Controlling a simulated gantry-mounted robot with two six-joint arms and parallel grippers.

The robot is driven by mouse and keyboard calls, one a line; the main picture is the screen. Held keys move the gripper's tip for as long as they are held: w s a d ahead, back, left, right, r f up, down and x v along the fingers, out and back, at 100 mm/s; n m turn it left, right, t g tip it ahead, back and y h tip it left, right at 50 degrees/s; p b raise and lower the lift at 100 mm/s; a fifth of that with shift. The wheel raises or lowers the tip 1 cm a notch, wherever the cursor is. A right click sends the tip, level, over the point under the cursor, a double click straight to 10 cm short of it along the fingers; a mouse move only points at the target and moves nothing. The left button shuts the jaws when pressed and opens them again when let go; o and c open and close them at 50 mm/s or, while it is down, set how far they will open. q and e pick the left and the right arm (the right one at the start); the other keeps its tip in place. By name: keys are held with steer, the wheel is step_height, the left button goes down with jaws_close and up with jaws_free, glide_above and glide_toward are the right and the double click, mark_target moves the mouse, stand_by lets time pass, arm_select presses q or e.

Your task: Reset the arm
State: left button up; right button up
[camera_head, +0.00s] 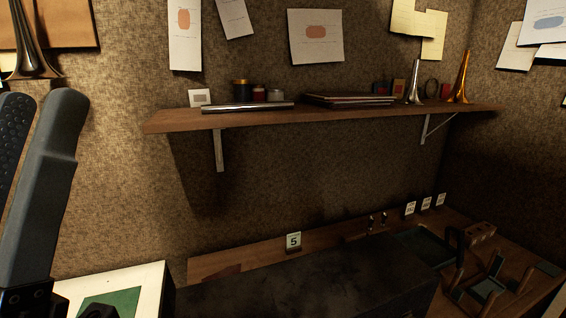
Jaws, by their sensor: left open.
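My left gripper (32,165) stands upright at the left edge of the head view, its two dark grey fingers pointing up. The fingers are apart with a strip of wall showing between them, and I see nothing held there. The left finger is cut off by the picture's edge. The gripper is in front of the wall, left of the wooden shelf (350,117) and apart from it. My right gripper is not in this view.
The shelf holds tins, a metal tube (248,107), a silver horn bell (415,82) and a brass one (462,78). Below are a dark box (310,285), a number 5 card (293,241) and wooden holders (487,290). A white-framed green panel (152,290) lies lower left.

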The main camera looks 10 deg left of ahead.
arm_select(q)
steer(key=w+r+g+h+p, duration=0.1)
steer(key=w+r+g+p, duration=0.1)
steer(key=r+p, duration=3)
steer(key=shift+w+d+m+p, duration=0.4)
steer(key=shift+w+p, duration=0.2)
steer(key=shift+p, duration=0.65)
